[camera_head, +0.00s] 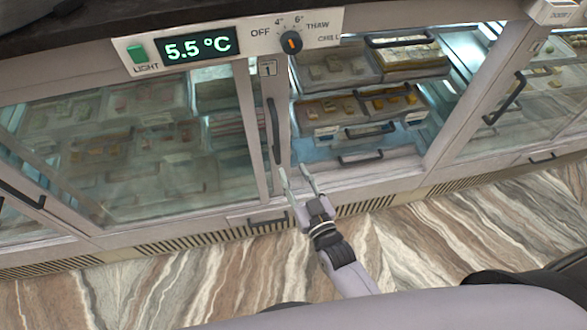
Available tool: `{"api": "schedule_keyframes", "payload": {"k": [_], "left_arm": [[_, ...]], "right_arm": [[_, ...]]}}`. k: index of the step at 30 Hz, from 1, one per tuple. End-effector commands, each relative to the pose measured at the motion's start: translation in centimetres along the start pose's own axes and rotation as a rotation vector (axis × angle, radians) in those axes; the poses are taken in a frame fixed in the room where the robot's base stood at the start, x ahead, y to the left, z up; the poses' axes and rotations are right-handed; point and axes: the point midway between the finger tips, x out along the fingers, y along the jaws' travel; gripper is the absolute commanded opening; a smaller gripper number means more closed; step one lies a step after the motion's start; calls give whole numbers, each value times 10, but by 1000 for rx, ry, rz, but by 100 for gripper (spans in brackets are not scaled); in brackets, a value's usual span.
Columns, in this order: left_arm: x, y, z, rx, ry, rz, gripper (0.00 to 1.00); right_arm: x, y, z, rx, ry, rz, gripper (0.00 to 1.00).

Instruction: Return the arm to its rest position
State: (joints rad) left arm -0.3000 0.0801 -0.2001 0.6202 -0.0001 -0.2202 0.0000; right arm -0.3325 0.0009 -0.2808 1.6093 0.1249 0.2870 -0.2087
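My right gripper (293,172) is in front of the refrigerated display counter, near the lower edge of its middle opening. Its two grey fingers are spread apart and point up at the case, with nothing seen between them. My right arm (345,268) reaches up to it from the bottom of the view, over the floor. Whether the fingertips touch the counter I cannot tell. My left gripper is not in view.
The counter's middle section stands open, showing trays of sweets (362,103). A glass door (140,150) covers the left section. A control panel (235,45) reads 5.5 °C and has a dial (291,42). The marbled floor (180,290) in front is clear.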

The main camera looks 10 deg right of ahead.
Motion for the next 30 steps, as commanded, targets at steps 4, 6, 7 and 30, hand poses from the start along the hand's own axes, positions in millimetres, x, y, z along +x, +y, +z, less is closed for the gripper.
{"api": "schedule_keyframes", "payload": {"k": [4,6,7,30], "left_arm": [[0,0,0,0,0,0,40],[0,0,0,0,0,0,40],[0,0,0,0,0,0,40],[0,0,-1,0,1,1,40]], "right_arm": [[0,0,0,0,0,0,35],[0,0,0,0,0,0,35],[0,0,0,0,-1,0,35],[-264,38,368,-9,-1106,-16,35]]}}
